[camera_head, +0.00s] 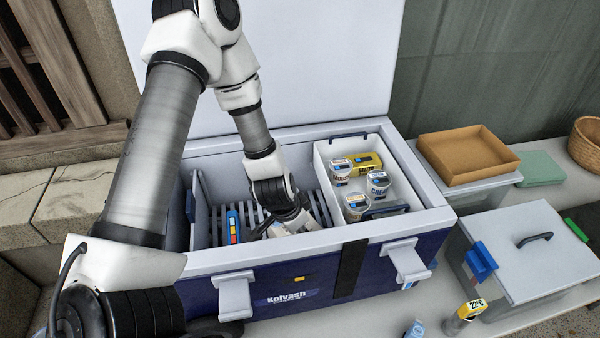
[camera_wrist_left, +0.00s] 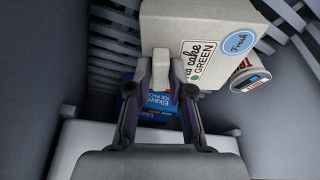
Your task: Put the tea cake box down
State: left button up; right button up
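The tea cake box (camera_wrist_left: 222,22) is pale, with a "tea cake GREEN" label and a round blue sticker. It fills the upper middle of the left wrist view, inside the cooler (camera_head: 420,213). My left gripper (camera_head: 292,217) reaches down into the cooler's slatted left part. In the left wrist view its dark fingers stand a little apart, with a pale surface between them. I cannot tell whether the fingers press on the box. The box is not clear in the head view. My right gripper is not in view.
A blue ice pack (camera_head: 232,225) stands in the cooler, and a labelled tin (camera_wrist_left: 250,76) is beside the box. A white bin (camera_head: 322,172) with several jars fills the cooler's right side. A brown tray (camera_head: 466,178), a lidded grey box (camera_head: 530,260) and a basket (camera_head: 588,143) are further right.

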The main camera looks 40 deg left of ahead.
pick_arm(q)
jog(key=shift+o, duration=0.6)
jog(key=shift+r, duration=0.1)
jog(key=shift+r+p, duration=0.35)
jog(key=p+v, duration=0.7)
jog(key=v, duration=0.4)
jog(key=shift+r, duration=0.2)
